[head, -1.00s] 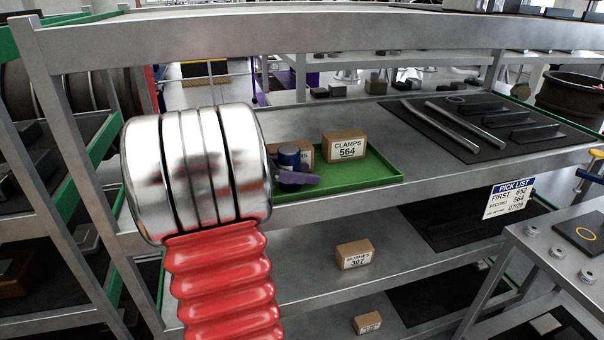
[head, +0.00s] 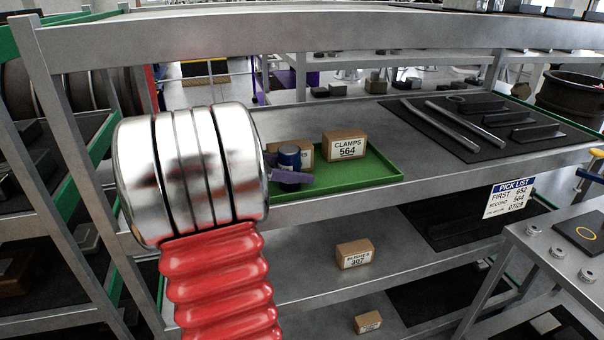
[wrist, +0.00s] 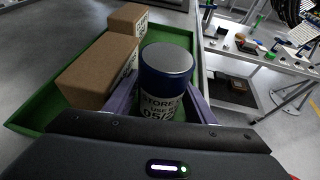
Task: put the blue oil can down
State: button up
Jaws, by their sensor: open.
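The blue oil can (head: 289,154) stands upright on the green tray (head: 370,177) on the upper shelf. In the wrist view the can (wrist: 167,72) shows a grey lid and a white label. My gripper (wrist: 160,98) is open, with one purple finger on each side of the can. A purple finger also shows beside the can in the head view. I cannot tell whether the fingers touch it. The can's lower part is hidden by my gripper body in the wrist view.
A brown box labelled CLAMPS 564 (head: 345,145) stands on the tray to the right of the can. Another brown box (head: 274,152) is behind the can. Metal tubes (head: 465,127) lie on a dark mat further right. The tray's front right is clear.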

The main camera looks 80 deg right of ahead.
jog(key=v, duration=1)
jog(key=shift+a, duration=0.1)
dwell(0.5)
jog(key=shift+w+a, duration=0.25)
jog(key=shift+a, duration=0.05)
jog(key=w+a+f+t, duration=0.1)
jog(key=a, duration=0.2)
jog(key=w+a+m+t, duration=0.1)
jog(key=w+a+t, duration=0.1)
jog(key=a, duration=0.2)
jog(key=w+a+f+t, duration=0.1)
jog(key=w+a, duration=0.1)
jog(key=a, duration=0.1)
jog(key=shift+a+f+m+t, duration=0.3)
jog(key=shift+a+t, duration=0.05)
jog(key=shift+t, duration=0.05)
jog(key=w+a+f+m+t+y, duration=0.1)
jog(key=a+f+m+t+y, duration=0.1)
jog(key=a, duration=1)
jog(key=w+a+f+m+t+y, duration=0.1)
jog(key=a+t, duration=0.4)
jog(key=a, duration=0.7)
jog(key=w+a+f+m+t+y, duration=0.1)
jog(key=a+f+m+t+y, duration=0.2)
jog(key=a, duration=1)
jog(key=shift+w+t+y, duration=0.25)
jog(key=shift+t+y, duration=0.45)
jog(key=shift+y, duration=0.4)
